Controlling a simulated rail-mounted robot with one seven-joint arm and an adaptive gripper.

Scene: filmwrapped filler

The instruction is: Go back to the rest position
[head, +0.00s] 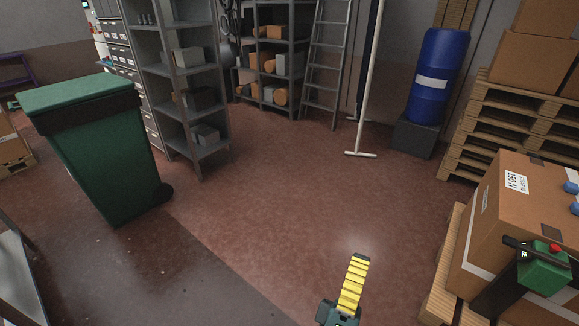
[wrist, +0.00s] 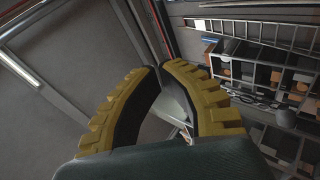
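My gripper (head: 358,260) is at the bottom of the head view, right of centre, with its yellow ribbed finger side pointing up and away over the bare floor. In the wrist view my gripper (wrist: 158,68) shows both yellow-and-black fingers leaning together, their tips almost meeting. A narrow wedge of background shows between them lower down. Nothing is held between the fingers, and they touch nothing that I can see. The wrist view looks toward a grey wall, a ladder and shelves.
A carton (head: 512,212) on a pallet (head: 440,290) stands at right, with a green-and-black device (head: 543,272) in front. A green bin (head: 105,160) is at left. Shelves (head: 178,80), a ladder (head: 326,60) and a blue barrel (head: 437,75) stand behind. The middle floor (head: 290,190) is clear.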

